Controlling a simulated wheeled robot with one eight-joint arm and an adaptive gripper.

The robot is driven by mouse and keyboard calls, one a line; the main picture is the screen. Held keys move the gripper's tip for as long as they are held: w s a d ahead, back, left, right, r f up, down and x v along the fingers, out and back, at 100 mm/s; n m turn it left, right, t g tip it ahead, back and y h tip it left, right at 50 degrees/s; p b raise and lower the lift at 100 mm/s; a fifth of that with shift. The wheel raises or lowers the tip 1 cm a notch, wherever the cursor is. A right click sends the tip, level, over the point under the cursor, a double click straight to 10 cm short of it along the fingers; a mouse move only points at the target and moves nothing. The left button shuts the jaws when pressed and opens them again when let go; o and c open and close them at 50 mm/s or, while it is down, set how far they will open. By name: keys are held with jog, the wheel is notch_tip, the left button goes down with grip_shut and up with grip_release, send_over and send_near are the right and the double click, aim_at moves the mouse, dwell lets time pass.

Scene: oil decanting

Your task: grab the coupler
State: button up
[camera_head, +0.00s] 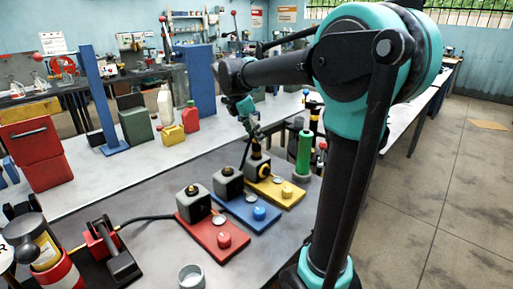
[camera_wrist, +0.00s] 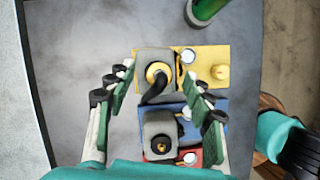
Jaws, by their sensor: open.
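The coupler appears to be the black, bent piece with a yellow ring (camera_wrist: 157,74) at the grey block on the yellow plate (camera_wrist: 210,56); a black hose or handle curves from it. In the head view the yellow-ringed black piece (camera_head: 257,145) stands upright at that block, under my wrist. My gripper (camera_wrist: 158,80) is open. Its green-padded fingers lie left and right of the coupler in the wrist view, with clear gaps on both sides. Nothing is held. In the head view the fingertips (camera_head: 254,130) are small and hard to make out; I cannot tell their exact height.
A blue plate (camera_head: 245,213) and a red plate (camera_head: 213,240) with grey blocks stand beside the yellow one. A green cylinder (camera_head: 304,153) stands close behind the yellow plate. A metal cup (camera_head: 191,277) is at the front. The bench left of the plates is partly clear.

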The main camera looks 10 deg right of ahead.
jog(key=shift+x, duration=0.9)
grip_shut()
jog(key=shift+r, duration=0.1)
